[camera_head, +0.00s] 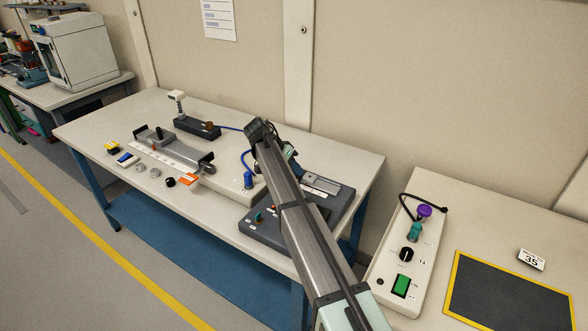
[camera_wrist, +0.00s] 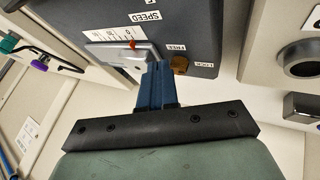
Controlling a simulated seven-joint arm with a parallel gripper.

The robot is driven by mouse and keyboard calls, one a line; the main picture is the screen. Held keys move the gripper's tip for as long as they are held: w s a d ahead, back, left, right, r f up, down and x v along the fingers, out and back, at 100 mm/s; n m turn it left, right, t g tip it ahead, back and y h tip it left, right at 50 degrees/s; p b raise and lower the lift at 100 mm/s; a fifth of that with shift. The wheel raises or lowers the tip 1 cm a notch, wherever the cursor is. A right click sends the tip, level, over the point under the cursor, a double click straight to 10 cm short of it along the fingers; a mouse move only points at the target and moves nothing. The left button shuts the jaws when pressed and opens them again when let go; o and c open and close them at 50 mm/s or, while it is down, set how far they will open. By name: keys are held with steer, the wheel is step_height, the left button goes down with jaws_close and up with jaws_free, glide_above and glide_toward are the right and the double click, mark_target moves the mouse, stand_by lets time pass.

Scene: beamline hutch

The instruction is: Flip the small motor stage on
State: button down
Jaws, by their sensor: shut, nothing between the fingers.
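In the head view a dark grey control box (camera_head: 262,234) with small knobs and a silver slide plate (camera_head: 322,183) sits at the right end of the table, partly hidden by my arm. The wrist view shows that box (camera_wrist: 205,22) with the label SPEED, a scale with a red pointer (camera_wrist: 132,43) and a brown knob (camera_wrist: 180,64) beside the words FREE and LOCK. My gripper (camera_wrist: 156,68) is shut and empty, its blue fingertips at the box edge between pointer and knob; contact cannot be told. No part is legibly marked as the small motor stage.
A grey rail stage (camera_head: 183,158) and a black block (camera_head: 197,126) stand left on the table (camera_head: 105,178), with several small coloured parts along its front. On the right bench, a white panel (camera_head: 388,272) carries a purple knob, a black dial and a green switch (camera_head: 403,285).

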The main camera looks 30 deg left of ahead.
mark_target(310, 177)
steer(key=d, duration=0.8)
steer(key=shift+d, duration=0.15)
steer(key=shift+f, duration=0.1)
steer(key=a, duration=0.4)
steer(key=shift+w+a, duration=0.1)
steer(key=shift+a, duration=0.25)
steer(key=v, duration=1)
steer(key=shift+a, duration=0.3)
